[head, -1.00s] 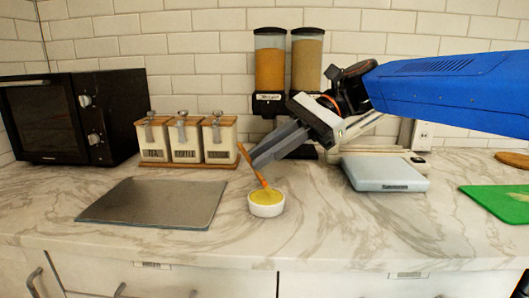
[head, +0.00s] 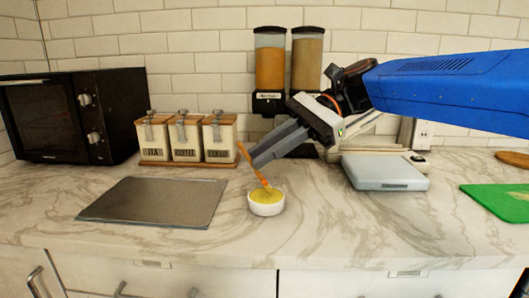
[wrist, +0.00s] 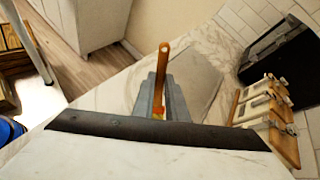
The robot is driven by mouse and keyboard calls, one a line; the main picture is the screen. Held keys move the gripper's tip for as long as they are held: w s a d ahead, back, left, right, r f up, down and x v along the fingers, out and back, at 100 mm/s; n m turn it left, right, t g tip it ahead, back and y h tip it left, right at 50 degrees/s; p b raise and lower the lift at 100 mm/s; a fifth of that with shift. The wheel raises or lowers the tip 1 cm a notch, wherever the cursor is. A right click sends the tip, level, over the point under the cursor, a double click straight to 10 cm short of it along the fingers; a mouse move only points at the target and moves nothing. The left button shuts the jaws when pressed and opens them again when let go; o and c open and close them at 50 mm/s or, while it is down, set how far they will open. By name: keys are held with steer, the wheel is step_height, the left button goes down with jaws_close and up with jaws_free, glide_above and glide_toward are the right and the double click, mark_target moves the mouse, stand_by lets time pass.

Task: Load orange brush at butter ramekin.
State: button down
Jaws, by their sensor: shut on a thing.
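The orange brush (head: 246,158) is held tilted in my gripper (head: 256,160), its handle leaning up to the left. Its lower end reaches into the yellow butter in the white ramekin (head: 266,208) on the marble counter. In the wrist view the brush handle (wrist: 163,65) stands up between the grey fingers of my gripper (wrist: 160,98). The fingers are shut on it. The ramekin is hidden in the wrist view. The brush's bristle end is hard to make out in the butter.
A grey metal sheet (head: 150,203) lies left of the ramekin. Three canisters (head: 186,138) and a black oven (head: 70,116) stand behind it. A pale scale (head: 385,173) is to the right, with a green board (head: 498,202) beyond. The counter in front of the ramekin is clear.

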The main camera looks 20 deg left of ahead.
step_height(320, 180, up, 7)
stand_by(0.9)
steer(key=shift+f, duration=0.1)
stand_by(0.4)
step_height(320, 180, down, 7)
stand_by(0.5)
step_height(320, 180, up, 7)
stand_by(2.2)
stand_by(0.3)
